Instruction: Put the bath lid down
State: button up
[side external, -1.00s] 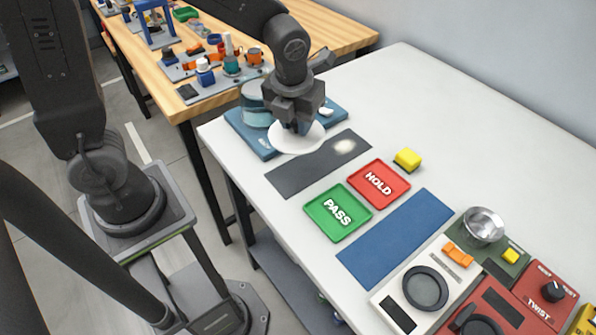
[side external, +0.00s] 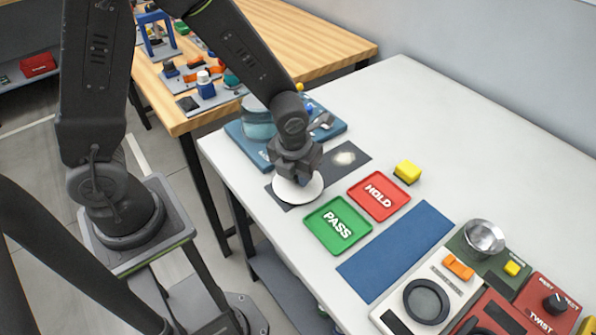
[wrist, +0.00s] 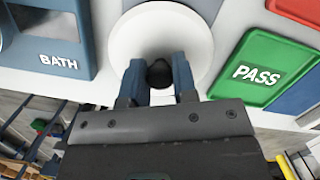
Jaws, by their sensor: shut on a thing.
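The bath lid is a white round disc (side external: 298,189) with a dark knob (wrist: 160,73) at its middle, seen in the wrist view. My gripper (side external: 294,176) is shut on the knob, with a blue-grey finger on each side of it. The lid is over the left end of the dark grey mat (side external: 342,158); I cannot tell whether it touches. The blue bath station (side external: 238,133), lettered BATH in the wrist view (wrist: 50,40), holds a glass vessel (side external: 258,122) at the back left.
The green PASS tray (side external: 338,226) and red HOLD tray (side external: 379,195) lie right of the lid. A blue mat (side external: 398,250) and several devices lie farther right. The table's left edge is close to the lid.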

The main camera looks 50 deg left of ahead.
aim_at(294, 187)
jog(key=shift+f, duration=0.1)
jog(key=o, duration=0.9)
jog(key=shift+o, duration=0.2)
notch_tip(294, 187, up, 11)
jog(key=s, duration=0.2)
jog(key=s+a+r+n+t, duration=0.2)
jog(key=s+r+n, duration=0.3)
jog(key=n, duration=1)
jog(key=s+a+r+n+t, duration=0.2)
jog(key=s+r+n, duration=0.3)
jog(key=n, duration=1.1)
jog(key=shift+s+a+r+n+h, duration=0.15)
jog(key=shift+s+r+n+h, duration=0.15)
jog(key=shift+r, duration=0.15)
